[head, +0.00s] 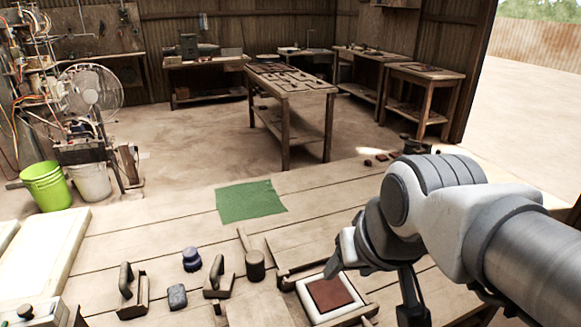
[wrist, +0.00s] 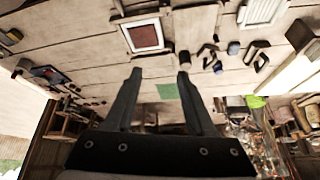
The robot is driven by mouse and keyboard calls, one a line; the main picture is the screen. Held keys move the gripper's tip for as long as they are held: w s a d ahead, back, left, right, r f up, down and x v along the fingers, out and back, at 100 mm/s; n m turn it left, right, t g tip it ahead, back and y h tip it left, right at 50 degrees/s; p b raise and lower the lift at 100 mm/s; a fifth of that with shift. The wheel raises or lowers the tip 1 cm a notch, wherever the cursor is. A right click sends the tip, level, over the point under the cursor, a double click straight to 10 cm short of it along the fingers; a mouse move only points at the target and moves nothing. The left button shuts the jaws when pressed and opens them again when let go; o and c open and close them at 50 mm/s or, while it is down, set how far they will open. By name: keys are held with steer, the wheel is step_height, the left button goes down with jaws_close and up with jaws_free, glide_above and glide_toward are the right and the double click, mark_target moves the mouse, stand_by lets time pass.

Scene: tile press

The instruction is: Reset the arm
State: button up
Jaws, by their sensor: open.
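My gripper (head: 372,280) shows at the lower right of the head view, above the workbench and beside the tile tray. In the wrist view my gripper (wrist: 159,76) has its two dark fingers spread apart, with nothing between them. A red-brown square tile (head: 330,294) lies in a white frame (head: 311,309) on the bench, just left of the gripper in the head view. The tile also shows in the wrist view (wrist: 145,37), beyond the fingertips. The wooden holder around the frame is partly hidden by my arm.
A green cloth (head: 250,201) lies flat on the bench. Wooden-handled tools (head: 216,278), a dark blue knob (head: 191,259), a grey block (head: 177,296) and a brown cylinder (head: 255,265) stand left of the tile. Pale slabs (head: 45,250) lie at the left. Bench space around the cloth is clear.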

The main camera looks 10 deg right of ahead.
steer(key=s, duration=0.1)
steer(key=s+d, duration=0.1)
steer(key=shift+s+d+f+h, duration=0.1)
steer(key=shift+s+f+h, duration=0.1)
steer(key=shift+s+h, duration=0.15)
step_height(320, 180, up, 5)
steer(key=p, duration=0.5)
steer(key=shift+r, duration=0.15)
